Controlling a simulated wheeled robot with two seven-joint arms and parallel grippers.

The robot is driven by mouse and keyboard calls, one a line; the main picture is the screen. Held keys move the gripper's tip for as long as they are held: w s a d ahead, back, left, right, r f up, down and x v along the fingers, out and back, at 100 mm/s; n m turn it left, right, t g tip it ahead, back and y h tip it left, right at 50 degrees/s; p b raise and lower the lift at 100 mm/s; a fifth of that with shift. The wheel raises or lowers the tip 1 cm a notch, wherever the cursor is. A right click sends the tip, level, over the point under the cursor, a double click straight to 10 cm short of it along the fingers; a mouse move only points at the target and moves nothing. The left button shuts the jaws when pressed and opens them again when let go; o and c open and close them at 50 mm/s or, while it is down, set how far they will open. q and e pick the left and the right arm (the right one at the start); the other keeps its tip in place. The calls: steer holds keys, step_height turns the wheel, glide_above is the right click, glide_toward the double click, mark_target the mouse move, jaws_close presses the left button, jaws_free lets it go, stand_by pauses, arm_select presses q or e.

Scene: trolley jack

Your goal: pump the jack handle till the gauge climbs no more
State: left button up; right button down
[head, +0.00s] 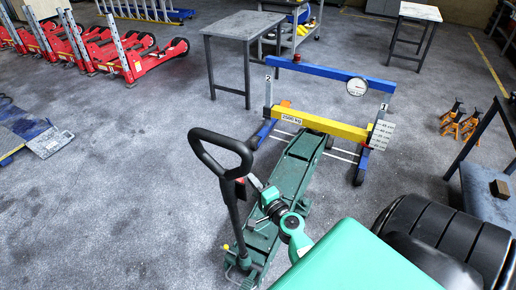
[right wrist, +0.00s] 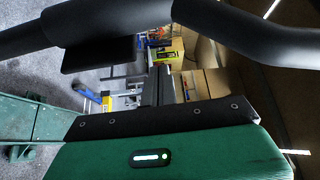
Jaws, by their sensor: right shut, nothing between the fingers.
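The green trolley jack (head: 292,175) stands on the floor, its far end under the yellow beam (head: 318,122) labelled 2500 kg. Its black handle (head: 233,215) rises from the near end to a closed loop grip, tilted slightly left. The round white gauge (head: 357,87) is on the blue crossbar; its reading is too small to tell. My right gripper (head: 253,182) is just right of the handle, below the loop, shut and empty. In the right wrist view the handle (right wrist: 110,22) crosses the top, close to the shut fingers (right wrist: 160,86). My left gripper is out of view.
A grey table (head: 243,25) stands behind the test frame. Red jacks (head: 130,55) line the back left. Orange axle stands (head: 462,122) are at the right. A blue lift plate (head: 30,135) lies at the left edge. The floor left of the handle is clear.

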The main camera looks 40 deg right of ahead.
steer(key=w, duration=0.1)
steer(key=w+a+p, duration=0.1)
steer(key=w, duration=0.1)
steer(key=w+a, duration=0.1)
steer(key=shift+w+a+p, duration=0.1)
steer(key=shift+w+p, duration=0.15)
steer(key=shift+p, duration=0.15)
steer(key=shift+s+a+f, duration=0.1)
steer(key=shift+a, duration=0.45)
